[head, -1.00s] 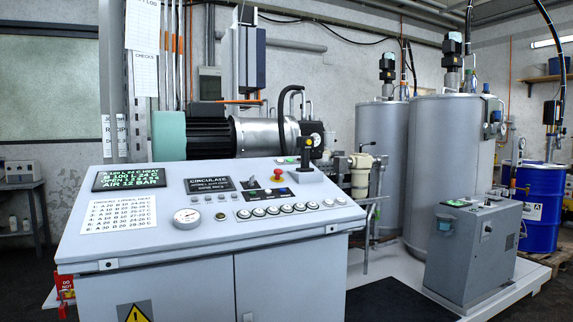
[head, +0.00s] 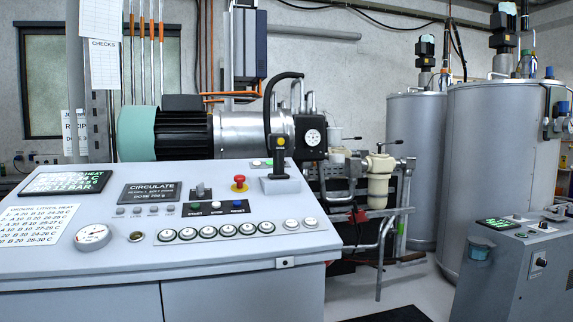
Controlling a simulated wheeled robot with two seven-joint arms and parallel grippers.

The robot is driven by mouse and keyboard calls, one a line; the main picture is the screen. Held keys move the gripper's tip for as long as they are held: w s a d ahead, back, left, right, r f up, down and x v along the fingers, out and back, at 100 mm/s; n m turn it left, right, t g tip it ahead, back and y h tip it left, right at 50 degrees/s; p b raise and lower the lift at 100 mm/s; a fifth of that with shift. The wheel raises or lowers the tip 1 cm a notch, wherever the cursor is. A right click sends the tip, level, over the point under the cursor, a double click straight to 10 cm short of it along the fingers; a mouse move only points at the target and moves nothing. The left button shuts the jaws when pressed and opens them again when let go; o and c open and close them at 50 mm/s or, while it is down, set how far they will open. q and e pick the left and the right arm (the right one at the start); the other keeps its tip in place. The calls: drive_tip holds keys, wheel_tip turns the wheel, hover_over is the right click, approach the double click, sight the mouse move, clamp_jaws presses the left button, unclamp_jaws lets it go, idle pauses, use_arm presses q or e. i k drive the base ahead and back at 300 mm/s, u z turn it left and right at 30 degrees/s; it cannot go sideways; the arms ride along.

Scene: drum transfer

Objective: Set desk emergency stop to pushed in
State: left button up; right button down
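The desk emergency stop (head: 239,183) is a red mushroom button on a yellow base. It sits on the sloped top of the grey control desk (head: 110,262), right of a small selector knob (head: 200,192) and left of a black joystick lever (head: 279,160). From this view I cannot tell whether the button is pushed in or out. Neither of my grippers shows in the head view.
Below the stop are labelled buttons (head: 217,207) and a row of round white buttons (head: 228,231). A gauge (head: 92,236) and screens lie to the left. A separate grey cabinet (head: 510,265) stands at the right; pipes and tanks (head: 415,160) are behind.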

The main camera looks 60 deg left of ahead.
sight(239, 179)
drive_tip(key=i, duration=1)
drive_tip(key=u, duration=3.3)
